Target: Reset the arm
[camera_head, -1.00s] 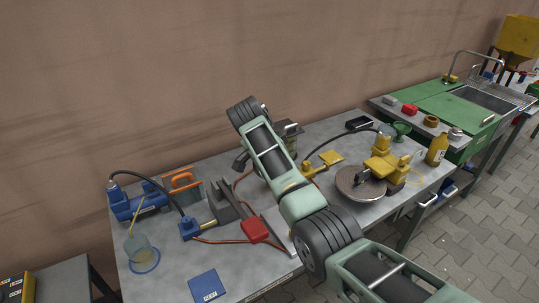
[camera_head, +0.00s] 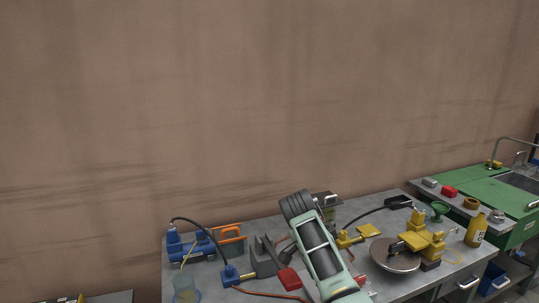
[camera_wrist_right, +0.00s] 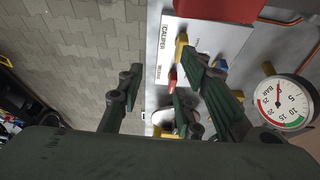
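One of my arms (camera_head: 322,258), pale green with dark ribbed joints, reaches up from the bottom of the head view over the workbench (camera_head: 212,279). Its gripper cannot be made out clearly there. In the right wrist view, my right gripper (camera_wrist_right: 158,88) has its dark green fingers spread apart, with nothing held between them. Below it are the paved floor and the edge of a bench with a white plate. My left gripper is not in view.
The bench holds a blue clamp unit (camera_head: 190,246), a red block (camera_head: 288,279), a round metal plate (camera_head: 394,256) and a yellow bottle (camera_head: 476,230). A pressure gauge (camera_wrist_right: 283,103) is right of the gripper. A green sink unit (camera_head: 490,196) stands right.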

